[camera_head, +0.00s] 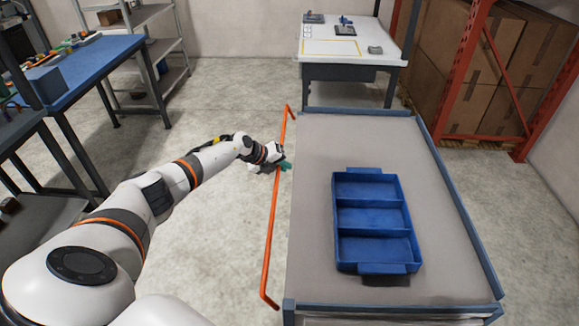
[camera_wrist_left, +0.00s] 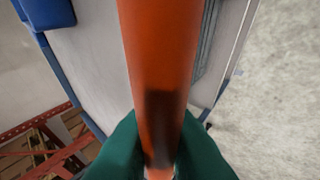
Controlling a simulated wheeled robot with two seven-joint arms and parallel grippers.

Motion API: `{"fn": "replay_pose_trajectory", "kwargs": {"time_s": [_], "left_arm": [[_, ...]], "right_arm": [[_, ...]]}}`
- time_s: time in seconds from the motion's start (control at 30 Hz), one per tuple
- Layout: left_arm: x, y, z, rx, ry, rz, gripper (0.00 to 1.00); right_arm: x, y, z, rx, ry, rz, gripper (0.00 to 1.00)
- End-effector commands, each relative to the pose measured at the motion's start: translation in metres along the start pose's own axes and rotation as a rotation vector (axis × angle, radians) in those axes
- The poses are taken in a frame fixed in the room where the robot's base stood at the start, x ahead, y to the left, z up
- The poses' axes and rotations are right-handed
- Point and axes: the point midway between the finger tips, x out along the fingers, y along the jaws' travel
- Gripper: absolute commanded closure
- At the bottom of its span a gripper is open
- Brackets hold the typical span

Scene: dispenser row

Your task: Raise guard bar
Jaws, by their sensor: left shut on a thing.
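The orange guard bar (camera_head: 271,225) runs along the left side of the grey-topped table, with bent ends near the table's far and near left corners. My left gripper (camera_head: 285,165) is at the bar's upper middle part, its green fingertips on the bar. In the left wrist view the bar (camera_wrist_left: 160,50) fills the centre and passes between the green fingertips (camera_wrist_left: 160,160), which are shut on it. My right gripper is not in view.
The grey-topped table (camera_head: 320,200) has a raised blue-grey edge and holds a blue three-compartment tray (camera_head: 372,215). A white table (camera_head: 345,48) stands behind. Red racking (camera_head: 470,70) with boxes is at the right. A blue-topped workbench (camera_head: 90,62) is at the left, with open floor between.

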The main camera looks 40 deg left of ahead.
Motion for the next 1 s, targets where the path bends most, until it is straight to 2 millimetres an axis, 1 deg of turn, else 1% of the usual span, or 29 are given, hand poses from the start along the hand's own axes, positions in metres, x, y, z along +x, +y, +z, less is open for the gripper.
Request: {"fn": "replay_pose_trajectory", "kwargs": {"time_s": [0.03,0.17,0.27,0.43,0.6,1.0], "left_arm": [[-0.002,0.005,-0.002,-0.004,-0.001,0.006,1.00],[-0.001,0.007,-0.004,-0.004,-0.003,0.008,1.00],[0.000,0.010,-0.004,0.000,-0.005,0.002,1.00],[0.003,0.012,-0.002,0.033,-0.006,-0.067,1.00],[0.006,0.013,-0.001,0.045,-0.008,-0.101,1.00],[0.007,0.009,0.002,0.050,-0.010,-0.117,1.00]], "right_arm": [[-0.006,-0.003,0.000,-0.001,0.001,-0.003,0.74],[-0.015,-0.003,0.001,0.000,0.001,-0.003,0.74],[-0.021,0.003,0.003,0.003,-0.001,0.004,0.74],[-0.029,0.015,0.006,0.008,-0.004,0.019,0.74],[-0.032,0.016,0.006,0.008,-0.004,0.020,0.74],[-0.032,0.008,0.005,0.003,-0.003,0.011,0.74]]}}
